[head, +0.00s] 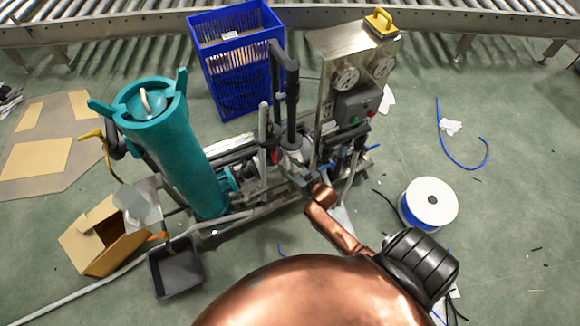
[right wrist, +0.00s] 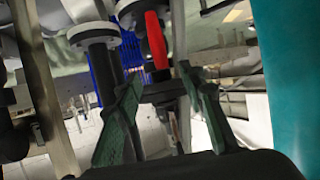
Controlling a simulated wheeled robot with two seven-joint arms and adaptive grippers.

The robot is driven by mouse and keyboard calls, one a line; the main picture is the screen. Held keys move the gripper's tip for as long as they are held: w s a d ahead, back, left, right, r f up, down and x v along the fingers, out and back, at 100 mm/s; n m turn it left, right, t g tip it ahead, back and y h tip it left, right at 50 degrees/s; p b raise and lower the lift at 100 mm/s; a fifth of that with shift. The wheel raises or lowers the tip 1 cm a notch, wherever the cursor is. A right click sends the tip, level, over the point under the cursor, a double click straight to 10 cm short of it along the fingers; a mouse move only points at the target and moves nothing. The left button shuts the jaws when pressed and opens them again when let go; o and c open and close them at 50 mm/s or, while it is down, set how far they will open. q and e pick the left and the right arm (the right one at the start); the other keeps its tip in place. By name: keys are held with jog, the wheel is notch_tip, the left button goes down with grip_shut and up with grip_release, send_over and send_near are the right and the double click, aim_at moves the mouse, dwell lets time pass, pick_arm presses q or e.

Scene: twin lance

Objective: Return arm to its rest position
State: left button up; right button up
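My right arm reaches from the lower right of the head view over the pump skid, with a copper link and a black joint. My right gripper (head: 296,162) is small and partly hidden among the skid's dark pipes. In the right wrist view my right gripper (right wrist: 160,76) shows two green-padded fingers spread apart. Nothing is visibly held between them. A red valve handle (right wrist: 156,40) stands upright beyond the fingertips, in line with the gap. I cannot tell how far off it is. My left gripper is not in view.
A teal vessel (head: 178,150) stands left of the gripper; it fills the right wrist view's right edge (right wrist: 290,80). A steel gauge panel (head: 345,55) stands right. A blue crate (head: 237,55) is behind. A cable spool (head: 430,202) lies right, on mostly clear floor.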

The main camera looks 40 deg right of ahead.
jog(key=shift+s+r, duration=0.3)
jog(key=shift+s, duration=0.3)
jog(key=shift+f, duration=0.1)
jog(key=s+a+f+g+p, duration=0.3)
jog(key=s+f+g+p, duration=0.3)
jog(key=s+f, duration=1.75)
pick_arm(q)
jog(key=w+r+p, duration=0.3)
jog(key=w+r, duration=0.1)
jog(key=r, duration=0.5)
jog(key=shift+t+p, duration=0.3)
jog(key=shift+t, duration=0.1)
pick_arm(e)
jog(key=s+a+f+g, duration=0.1)
jog(key=s+g, duration=0.1)
jog(key=s, duration=1)
jog(key=s+a+f+n+g, duration=0.1)
jog(key=s+f+g, duration=0.1)
jog(key=s, duration=0.9)
jog(key=s+a+f+g, duration=0.1)
jog(key=s+f+g, duration=0.1)
jog(key=s, duration=1)
jog(key=shift+s+a+f+n+g+y, duration=0.3)
jog(key=shift+a+n+g, duration=0.1)
jog(key=shift+g, duration=0.1)
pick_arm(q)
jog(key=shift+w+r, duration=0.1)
